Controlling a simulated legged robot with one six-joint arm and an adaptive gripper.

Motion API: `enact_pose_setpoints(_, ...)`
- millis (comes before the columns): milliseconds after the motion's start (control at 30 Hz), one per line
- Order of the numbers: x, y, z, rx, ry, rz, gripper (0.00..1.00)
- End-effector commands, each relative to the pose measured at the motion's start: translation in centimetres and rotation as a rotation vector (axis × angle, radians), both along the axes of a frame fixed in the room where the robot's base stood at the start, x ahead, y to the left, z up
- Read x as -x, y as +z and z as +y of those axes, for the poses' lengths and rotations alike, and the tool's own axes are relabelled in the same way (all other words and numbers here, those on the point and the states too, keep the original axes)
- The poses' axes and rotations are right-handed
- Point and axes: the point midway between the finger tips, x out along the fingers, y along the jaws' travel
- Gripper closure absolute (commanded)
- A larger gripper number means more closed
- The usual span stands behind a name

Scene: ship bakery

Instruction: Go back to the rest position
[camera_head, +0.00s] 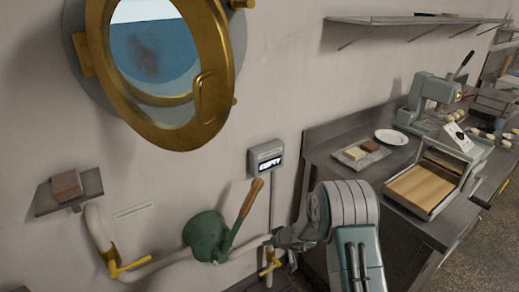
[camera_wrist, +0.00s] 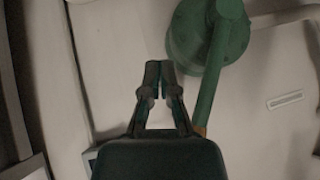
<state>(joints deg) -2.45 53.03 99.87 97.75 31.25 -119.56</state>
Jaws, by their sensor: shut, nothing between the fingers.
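My gripper (camera_head: 280,240) is low in the head view, at the end of my bent arm, close to the wall fittings. In the wrist view its two fingers (camera_wrist: 159,68) are together at the tips, with nothing between them. A green round pump body (camera_head: 205,236) with a lever and wooden handle (camera_head: 252,197) is left of the gripper. The green body (camera_wrist: 190,55) and its lever (camera_wrist: 213,75) show right of the fingers in the wrist view. I cannot tell whether the fingers touch them.
A grey box (camera_head: 266,158) with a lit display hangs on the wall. Pale pipes (camera_head: 165,262) with yellow handles run along it. A brass porthole (camera_head: 222,75) stands open above. The metal counter (camera_head: 335,140) with a tray, plate and dough machine is at right.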

Motion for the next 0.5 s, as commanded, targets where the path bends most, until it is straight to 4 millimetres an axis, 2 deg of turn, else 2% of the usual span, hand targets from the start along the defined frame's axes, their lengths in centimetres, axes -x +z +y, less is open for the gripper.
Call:
enact_pose_setpoints(33,0.1,2.8,0.1,-0.012,0.005,-0.005,1.0)
enact_pose_setpoints(200,1.9,9.9,0.3,-0.044,0.014,0.019,1.0)
enact_pose_setpoints(367,4.5,15.9,0.2,-0.055,0.016,0.051,1.0)
enact_pose_setpoints(500,7.3,20.4,-0.1,-0.047,0.01,0.083,1.0)
